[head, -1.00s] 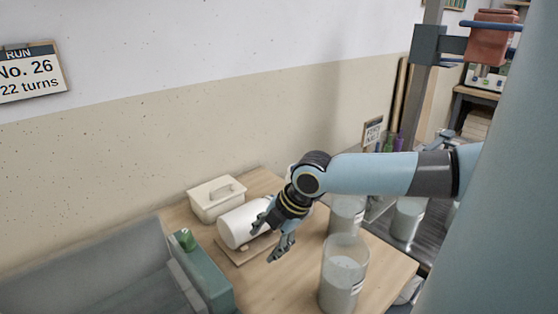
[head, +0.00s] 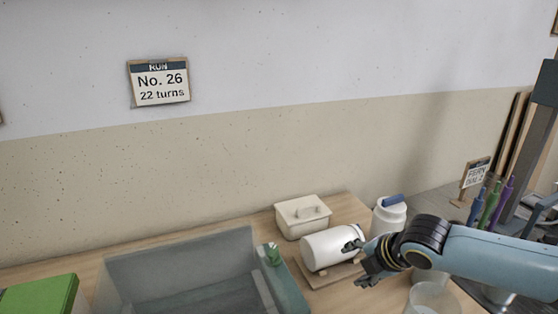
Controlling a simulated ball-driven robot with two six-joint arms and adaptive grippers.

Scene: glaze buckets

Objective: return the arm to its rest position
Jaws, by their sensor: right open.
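My right gripper (head: 357,262) is at the lower right in the head view, with its arm coming in from the right edge. Its fingers are spread open. They are at the right end of a white cylinder (head: 325,249), which lies on its side on a small wooden board (head: 325,274). I cannot tell whether a finger touches the cylinder. My left gripper is not in view.
A lidded cream box (head: 303,216) and a white jar (head: 389,214) with a blue top stand behind. A clear bucket (head: 432,297) is below my right arm. A grey basin (head: 185,264) and a green box (head: 40,297) are to the left. Pens (head: 490,204) stand at right.

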